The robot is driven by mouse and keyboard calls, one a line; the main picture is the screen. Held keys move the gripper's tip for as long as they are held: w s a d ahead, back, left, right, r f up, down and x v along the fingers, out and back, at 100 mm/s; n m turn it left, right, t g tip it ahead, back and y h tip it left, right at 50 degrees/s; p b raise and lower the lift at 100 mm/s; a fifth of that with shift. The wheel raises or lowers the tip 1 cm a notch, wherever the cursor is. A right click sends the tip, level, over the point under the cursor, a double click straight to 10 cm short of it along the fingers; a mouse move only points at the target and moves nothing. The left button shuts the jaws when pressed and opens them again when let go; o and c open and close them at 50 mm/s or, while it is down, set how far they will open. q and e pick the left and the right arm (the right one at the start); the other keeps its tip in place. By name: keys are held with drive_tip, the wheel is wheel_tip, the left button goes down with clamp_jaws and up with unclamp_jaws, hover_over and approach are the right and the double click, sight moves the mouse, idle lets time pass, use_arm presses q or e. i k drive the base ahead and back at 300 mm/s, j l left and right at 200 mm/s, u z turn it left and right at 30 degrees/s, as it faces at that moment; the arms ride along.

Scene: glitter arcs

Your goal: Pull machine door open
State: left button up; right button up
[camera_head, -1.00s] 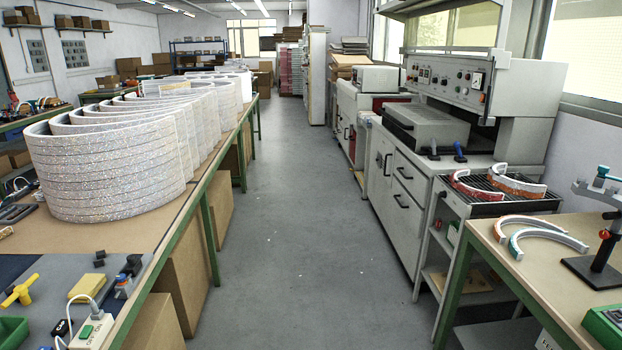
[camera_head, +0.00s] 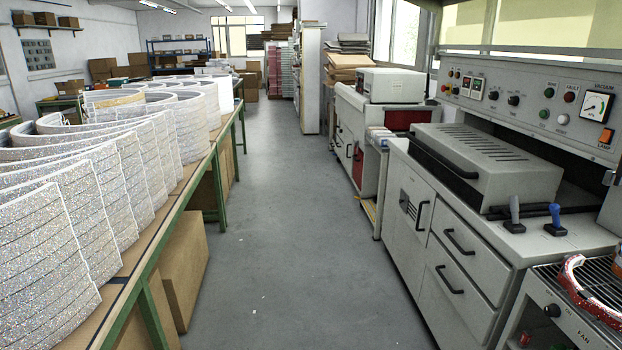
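The large grey machine (camera_head: 462,268) stands along the right side of the aisle. Its cabinet door (camera_head: 406,205) is on the front, left of two drawers, and looks shut. The door has a dark vertical handle (camera_head: 421,214) near its right edge and a small vented plate. A vented grey hood (camera_head: 485,165) with a black front bar sits on top of the machine and is down. Which part the task calls the machine door is not certain. Neither of my grippers is in view.
The aisle floor (camera_head: 275,230) is clear apart from small specks. A green-framed table (camera_head: 155,265) with curved glittery sheets (camera_head: 105,185) lines the left. A rack with a red-and-white arc (camera_head: 590,290) is at the lower right. A smaller machine (camera_head: 357,125) stands farther along.

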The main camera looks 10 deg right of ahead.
sight(422, 197)
drive_tip(key=i+z, duration=0.1)
drive_tip(key=i, duration=0.4)
drive_tip(key=i+j+z, duration=0.1)
drive_tip(key=i, duration=0.4)
drive_tip(key=i+j+z, duration=0.1)
drive_tip(key=i, duration=0.45)
drive_tip(key=i+j+z, duration=0.1)
drive_tip(key=i, duration=0.4)
drive_tip(key=j, duration=0.1)
